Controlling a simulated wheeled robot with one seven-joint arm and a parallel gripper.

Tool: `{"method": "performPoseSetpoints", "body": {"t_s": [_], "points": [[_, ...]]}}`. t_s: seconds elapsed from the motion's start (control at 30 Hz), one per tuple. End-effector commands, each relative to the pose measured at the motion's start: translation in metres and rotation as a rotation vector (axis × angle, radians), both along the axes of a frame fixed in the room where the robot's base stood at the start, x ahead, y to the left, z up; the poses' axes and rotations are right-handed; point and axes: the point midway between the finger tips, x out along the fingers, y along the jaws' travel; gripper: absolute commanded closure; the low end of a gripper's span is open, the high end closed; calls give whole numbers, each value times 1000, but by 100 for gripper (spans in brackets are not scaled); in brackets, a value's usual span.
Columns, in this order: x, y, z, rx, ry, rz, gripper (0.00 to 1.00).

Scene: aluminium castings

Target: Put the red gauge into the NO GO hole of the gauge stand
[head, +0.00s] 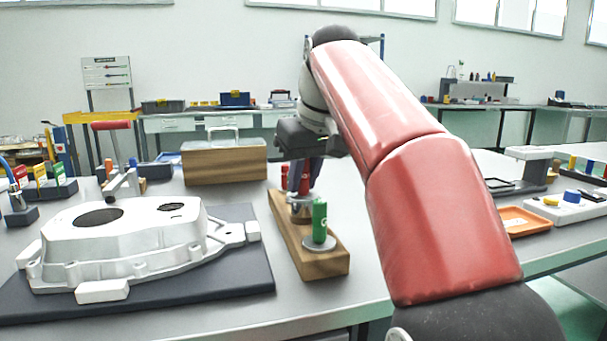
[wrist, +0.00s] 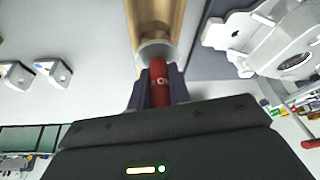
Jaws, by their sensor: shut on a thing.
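The gauge stand (head: 335,263) is a wooden block with metal rings, lying lengthwise away from me. A green gauge (head: 320,222) stands upright in the ring at its near end. My gripper (head: 304,186) is over the far part of the stand, shut on the red gauge (head: 304,183), which is roughly upright. In the wrist view the red gauge (wrist: 160,88) sits between the fingers, its far end at a metal ring (wrist: 155,52) on the stand (wrist: 147,14). I cannot tell whether its tip is inside the hole. The NO GO label is not readable.
A white aluminium casting (head: 120,245) lies on a dark mat (head: 235,283) just left of the stand. A wooden box (head: 225,165) is behind. An orange tray (head: 524,221) is at the right, beyond my arm. Clear table lies in front of the stand.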

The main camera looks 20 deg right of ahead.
Motion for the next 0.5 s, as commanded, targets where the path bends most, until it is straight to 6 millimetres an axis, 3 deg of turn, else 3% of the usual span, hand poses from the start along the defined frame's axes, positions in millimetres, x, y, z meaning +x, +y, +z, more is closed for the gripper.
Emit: {"method": "performPoseSetpoints", "body": {"t_s": [0.5], "points": [[0, 0, -4, 0, -1, 0, 100]]}}
